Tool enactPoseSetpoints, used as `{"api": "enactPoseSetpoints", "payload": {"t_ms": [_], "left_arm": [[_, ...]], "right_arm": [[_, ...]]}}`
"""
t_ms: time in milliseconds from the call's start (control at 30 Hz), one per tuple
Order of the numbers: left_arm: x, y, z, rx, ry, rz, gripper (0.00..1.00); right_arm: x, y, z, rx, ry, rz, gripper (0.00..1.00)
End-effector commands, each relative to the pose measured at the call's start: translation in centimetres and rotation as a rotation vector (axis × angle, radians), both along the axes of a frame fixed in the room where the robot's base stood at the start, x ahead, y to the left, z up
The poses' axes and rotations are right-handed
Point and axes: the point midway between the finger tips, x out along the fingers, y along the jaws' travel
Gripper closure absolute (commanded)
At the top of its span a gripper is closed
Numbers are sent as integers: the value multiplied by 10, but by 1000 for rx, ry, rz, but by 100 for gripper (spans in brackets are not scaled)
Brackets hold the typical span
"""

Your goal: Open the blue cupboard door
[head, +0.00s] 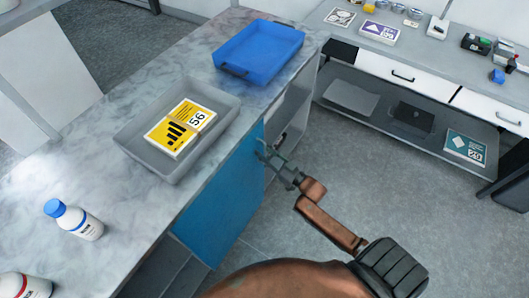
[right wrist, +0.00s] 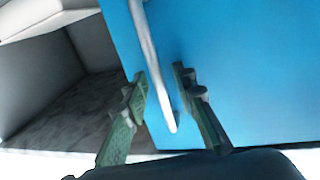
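The blue cupboard door (head: 222,208) is in the front of the marble-topped counter and looks flush with it. In the right wrist view the door (right wrist: 245,70) fills the right side. Its long silver handle (right wrist: 150,45) runs down between the two green fingers of my right gripper (right wrist: 160,76). The fingers are apart, one on each side of the handle, with visible gaps, so the gripper is open. In the head view my right gripper (head: 277,163) is at the door's right edge; the handle is not clear there. My left gripper is not in view.
An open shelf compartment (head: 291,112) adjoins the door. On the counter are a grey tray (head: 135,133) with a yellow pack, a blue tray (head: 262,50) and white bottles (head: 85,222). A drawer bench (head: 400,75) stands at the back right. Floor (head: 345,160) between is clear.

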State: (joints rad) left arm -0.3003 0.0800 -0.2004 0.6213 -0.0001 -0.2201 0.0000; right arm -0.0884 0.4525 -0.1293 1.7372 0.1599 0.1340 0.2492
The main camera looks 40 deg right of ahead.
Motion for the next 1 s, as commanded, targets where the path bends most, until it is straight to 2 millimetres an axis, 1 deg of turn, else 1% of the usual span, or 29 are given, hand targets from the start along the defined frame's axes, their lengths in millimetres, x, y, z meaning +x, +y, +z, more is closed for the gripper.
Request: {"api": "enactPoseSetpoints", "payload": {"t_ms": [133,167,500,1000], "left_arm": [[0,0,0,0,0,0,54],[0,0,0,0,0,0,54],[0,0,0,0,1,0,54],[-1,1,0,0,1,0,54]], "right_arm": [[0,0,0,0,0,0,75],[0,0,0,0,0,0,76],[-1,0,0,0,1,0,100],[-1,0,0,0,1,0,100]]}}
